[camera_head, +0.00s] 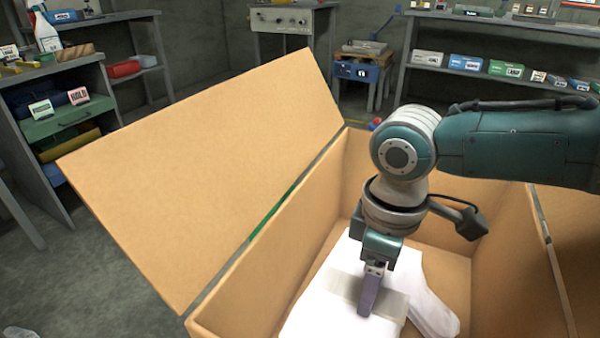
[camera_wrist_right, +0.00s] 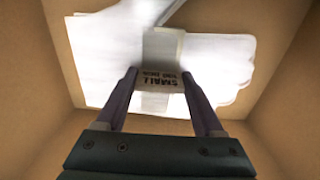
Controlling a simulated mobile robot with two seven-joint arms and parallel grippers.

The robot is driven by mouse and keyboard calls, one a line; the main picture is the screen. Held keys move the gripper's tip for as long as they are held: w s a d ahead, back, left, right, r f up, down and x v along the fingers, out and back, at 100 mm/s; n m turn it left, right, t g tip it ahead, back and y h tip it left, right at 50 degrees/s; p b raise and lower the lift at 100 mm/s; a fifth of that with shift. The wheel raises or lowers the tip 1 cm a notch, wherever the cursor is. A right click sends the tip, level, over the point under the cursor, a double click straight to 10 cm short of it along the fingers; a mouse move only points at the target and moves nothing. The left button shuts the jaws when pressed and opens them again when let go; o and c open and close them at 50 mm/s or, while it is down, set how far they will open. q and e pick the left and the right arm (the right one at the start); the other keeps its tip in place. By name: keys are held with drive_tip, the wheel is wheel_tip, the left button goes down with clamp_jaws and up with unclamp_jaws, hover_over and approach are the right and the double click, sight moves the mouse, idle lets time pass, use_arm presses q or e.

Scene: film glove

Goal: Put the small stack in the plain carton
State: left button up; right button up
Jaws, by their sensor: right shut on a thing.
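The plain carton (camera_head: 455,266) is open, with a large flap (camera_head: 210,160) standing out to the left. The small stack (camera_head: 330,262) is a flat white pile of glove shapes with a pale band around it. It is inside the carton. In the right wrist view the stack (camera_wrist_right: 210,68) shows a band label reading "SMALL". My right gripper (camera_head: 370,300) reaches down into the carton and is shut on the stack at its band; its fingers also show in the right wrist view (camera_wrist_right: 165,95). Whether the stack touches the carton floor is hard to tell. My left gripper is not in view.
A grey shelf unit (camera_head: 60,125) with a spray bottle and boxes stands at the left. A shelf (camera_head: 510,75) with several small boxes stands at the back right. The carton walls rise close around my right gripper.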

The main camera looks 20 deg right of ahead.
drive_tip(key=o, duration=1.4)
use_arm(q)
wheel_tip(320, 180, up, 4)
drive_tip(key=p, duration=0.3)
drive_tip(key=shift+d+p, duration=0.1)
drive_tip(key=shift+p, duration=0.3)
use_arm(e)
wheel_tip(320, 180, up, 9)
drive_tip(key=shift+r, duration=0.5)
